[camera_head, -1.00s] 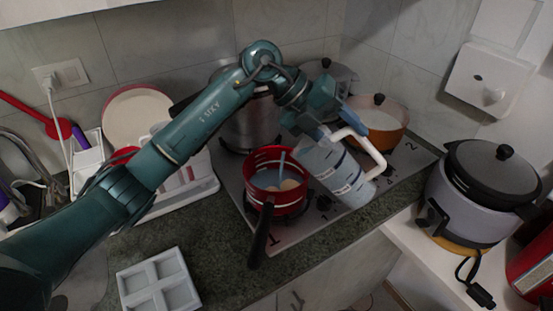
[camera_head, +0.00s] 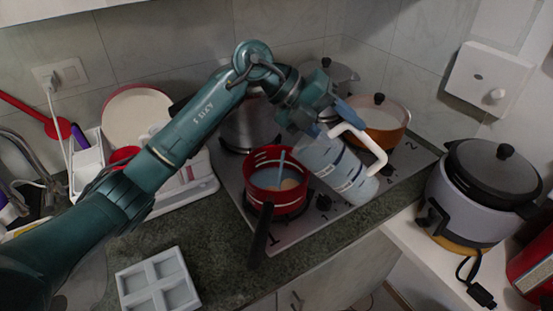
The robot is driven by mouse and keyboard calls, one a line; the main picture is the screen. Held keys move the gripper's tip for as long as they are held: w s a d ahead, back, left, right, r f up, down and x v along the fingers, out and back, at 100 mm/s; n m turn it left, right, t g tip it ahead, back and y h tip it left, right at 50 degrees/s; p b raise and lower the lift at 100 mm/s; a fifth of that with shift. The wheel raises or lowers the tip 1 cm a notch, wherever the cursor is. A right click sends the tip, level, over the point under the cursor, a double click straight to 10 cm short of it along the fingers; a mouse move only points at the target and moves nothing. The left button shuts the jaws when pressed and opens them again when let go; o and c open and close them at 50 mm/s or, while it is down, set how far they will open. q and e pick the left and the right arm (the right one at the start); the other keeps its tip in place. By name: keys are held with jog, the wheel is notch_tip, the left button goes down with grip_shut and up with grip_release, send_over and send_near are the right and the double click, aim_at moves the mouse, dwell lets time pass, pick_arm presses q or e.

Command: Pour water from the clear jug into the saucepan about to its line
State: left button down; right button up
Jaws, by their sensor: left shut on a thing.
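The red saucepan (camera_head: 274,200) stands on the front of the hob, its dark handle (camera_head: 260,236) pointing toward the front edge. A pale blue stream or stick-like shape and a light content show inside it. The clear jug (camera_head: 338,168), bluish with a white handle (camera_head: 365,143), is tilted with its upper end to the left, just right of and above the saucepan. My left gripper (camera_head: 335,117) is shut on the jug near its handle; the fingertips are partly hidden. The saucepan's line and exact water level cannot be made out. My right gripper is not in view.
A steel pot (camera_head: 250,128) and an orange pot (camera_head: 381,124) stand on the hob behind. A rice cooker (camera_head: 484,190) is at the right. A white compartment tray (camera_head: 158,285) and a dish rack (camera_head: 180,190) are at the left. Counter in front is mostly clear.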

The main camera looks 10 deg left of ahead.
pick_arm(q)
jog(key=shift+a+r, duration=0.15)
jog(key=shift+r, duration=0.1)
jog(key=shift+a+r+h+b, duration=0.35)
jog(key=shift+a+h+b, duration=0.1)
jog(key=shift+h+b, duration=0.4)
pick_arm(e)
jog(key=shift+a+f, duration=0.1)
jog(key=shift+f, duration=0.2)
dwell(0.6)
pick_arm(q)
jog(key=shift+a, duration=0.1)
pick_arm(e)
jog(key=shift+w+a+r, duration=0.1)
pick_arm(q)
jog(key=shift+a+r+h+b, duration=0.2)
jog(key=shift+r+h+b, duration=0.05)
jog(key=shift+b, duration=0.15)
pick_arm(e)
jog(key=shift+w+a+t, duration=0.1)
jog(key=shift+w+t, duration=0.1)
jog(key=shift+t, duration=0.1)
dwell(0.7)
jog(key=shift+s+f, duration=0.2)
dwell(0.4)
